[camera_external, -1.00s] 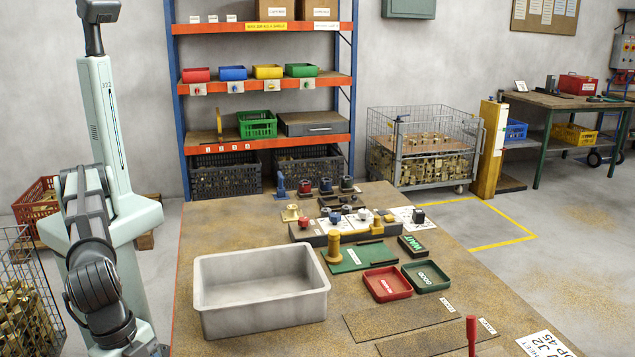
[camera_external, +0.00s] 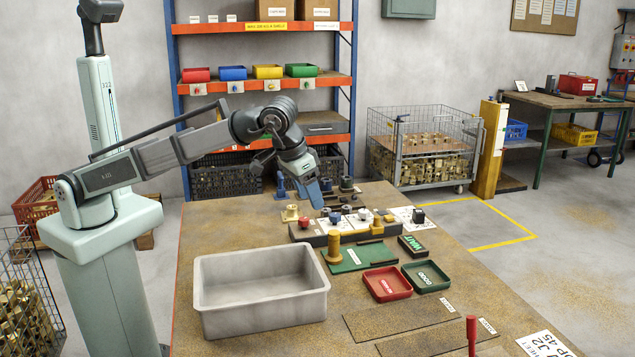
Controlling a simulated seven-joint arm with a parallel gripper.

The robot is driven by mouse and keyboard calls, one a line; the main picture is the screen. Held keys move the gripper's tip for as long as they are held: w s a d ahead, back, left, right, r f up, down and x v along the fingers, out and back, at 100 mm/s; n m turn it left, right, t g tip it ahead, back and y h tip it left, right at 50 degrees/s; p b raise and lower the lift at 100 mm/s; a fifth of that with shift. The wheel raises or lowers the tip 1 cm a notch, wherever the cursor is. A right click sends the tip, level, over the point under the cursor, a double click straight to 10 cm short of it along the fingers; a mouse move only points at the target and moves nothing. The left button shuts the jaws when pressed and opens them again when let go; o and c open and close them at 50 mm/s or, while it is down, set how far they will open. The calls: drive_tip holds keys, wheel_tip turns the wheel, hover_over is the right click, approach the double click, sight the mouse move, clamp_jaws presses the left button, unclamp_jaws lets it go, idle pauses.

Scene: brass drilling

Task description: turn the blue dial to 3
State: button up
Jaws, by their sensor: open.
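A small blue knob (camera_external: 335,217), which appears to be the blue dial, sits on the low grey block (camera_external: 345,233) at the back middle of the table. Its markings are too small to read. My gripper (camera_external: 318,203) points down above the back of the table, just left of and above the blue knob in the picture. It is open, with nothing seen between its fingers, and appears apart from the knob. It hides part of the items behind it.
A red knob (camera_external: 305,222) sits left of the blue one on the block. Several small fittings stand behind. A grey bin (camera_external: 262,305), a brass post (camera_external: 334,245) on a green board, a red tray (camera_external: 387,284) and a green tray (camera_external: 426,276) stand in front.

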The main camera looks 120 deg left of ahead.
sight(335, 215)
drive_tip(key=s+a+n+g+y, duration=0.1)
drive_tip(key=s+a+n, duration=0.25)
drive_tip(key=a, duration=0.95)
drive_tip(key=x, duration=1.4)
drive_tip(key=shift+s+f, duration=0.2)
drive_tip(key=shift+s, duration=0.05)
drive_tip(key=c, duration=1)
drive_tip(key=shift+c, duration=0.2)
